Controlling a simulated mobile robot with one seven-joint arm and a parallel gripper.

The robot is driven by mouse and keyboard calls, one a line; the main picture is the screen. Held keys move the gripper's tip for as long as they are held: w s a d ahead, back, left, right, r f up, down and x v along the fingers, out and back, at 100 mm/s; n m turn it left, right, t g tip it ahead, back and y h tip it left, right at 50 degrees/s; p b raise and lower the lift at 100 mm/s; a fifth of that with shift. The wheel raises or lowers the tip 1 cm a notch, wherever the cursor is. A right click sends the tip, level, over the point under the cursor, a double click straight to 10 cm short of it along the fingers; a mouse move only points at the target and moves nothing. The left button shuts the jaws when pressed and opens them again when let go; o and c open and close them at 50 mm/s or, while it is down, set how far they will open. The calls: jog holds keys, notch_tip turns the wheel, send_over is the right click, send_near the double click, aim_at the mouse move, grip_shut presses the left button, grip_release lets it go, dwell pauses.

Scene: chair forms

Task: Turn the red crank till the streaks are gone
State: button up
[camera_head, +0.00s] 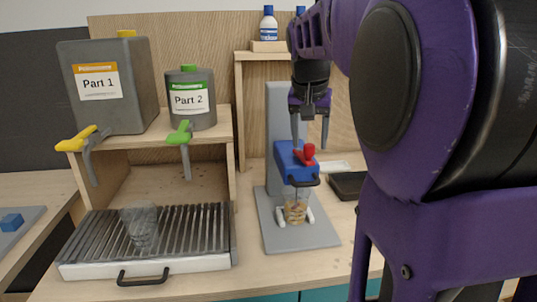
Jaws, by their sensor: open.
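The red crank (309,152) sits on top of the blue head of a mixing stand (298,233) with a grey base and column. A clear cup (295,208) with yellowish, mottled contents stands under the blue head (292,165). Streaks inside it are too small to judge. My gripper (310,145) points down from above, its fingers apart, close to the crank. One finger is left of the crank and the other to its right. I cannot tell whether either finger touches it.
A grey Part 1 container (110,105) and Part 2 container (190,100) stand on a wooden shelf at left, with yellow and green taps. A clear empty cup (141,225) stands on the slatted tray (150,264). A black tray (346,186) lies right of the stand. My arm hides the right side.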

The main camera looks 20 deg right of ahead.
jog(key=shift+b+x, duration=0.65)
jog(key=shift+x, duration=0.55)
jog(key=shift+s, duration=0.1)
grip_shut()
